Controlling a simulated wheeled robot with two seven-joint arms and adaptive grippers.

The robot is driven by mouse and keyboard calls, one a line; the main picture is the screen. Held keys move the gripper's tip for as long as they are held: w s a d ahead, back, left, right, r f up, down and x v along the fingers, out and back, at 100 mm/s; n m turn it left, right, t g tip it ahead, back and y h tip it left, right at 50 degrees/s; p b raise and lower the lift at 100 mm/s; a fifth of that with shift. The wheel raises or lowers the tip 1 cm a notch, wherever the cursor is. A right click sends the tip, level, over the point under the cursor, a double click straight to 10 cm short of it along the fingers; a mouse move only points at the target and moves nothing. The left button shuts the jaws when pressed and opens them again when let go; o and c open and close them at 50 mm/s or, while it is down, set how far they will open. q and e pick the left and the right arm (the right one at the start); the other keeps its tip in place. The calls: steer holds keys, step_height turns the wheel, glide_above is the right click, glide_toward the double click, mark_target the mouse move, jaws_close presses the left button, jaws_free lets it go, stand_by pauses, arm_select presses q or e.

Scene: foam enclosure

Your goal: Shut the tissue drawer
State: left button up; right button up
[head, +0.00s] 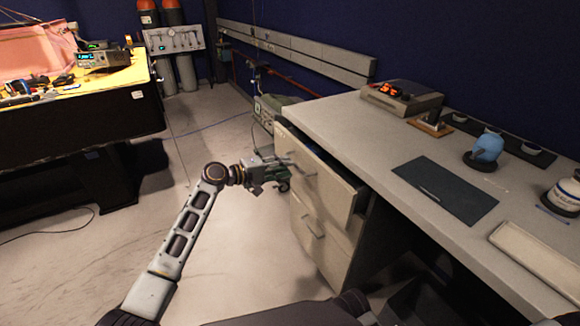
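The grey cabinet under the desk has a top drawer (325,188) that stands pulled out, with a dark gap showing behind its front panel. A bar handle is on its front. A lower drawer (322,238) with its own handle sits below it and looks flush or nearly so. My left gripper (278,172) is just left of the top drawer's front, near its handle. I cannot tell whether it touches the drawer or how far its fingers are apart. No tissue shows inside the drawer. My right gripper is not in view.
A workbench (80,125) stands at the left. The floor (235,240) between is mostly clear.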

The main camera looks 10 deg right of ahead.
arm_select(q)
steer(key=v, duration=0.7)
stand_by(0.5)
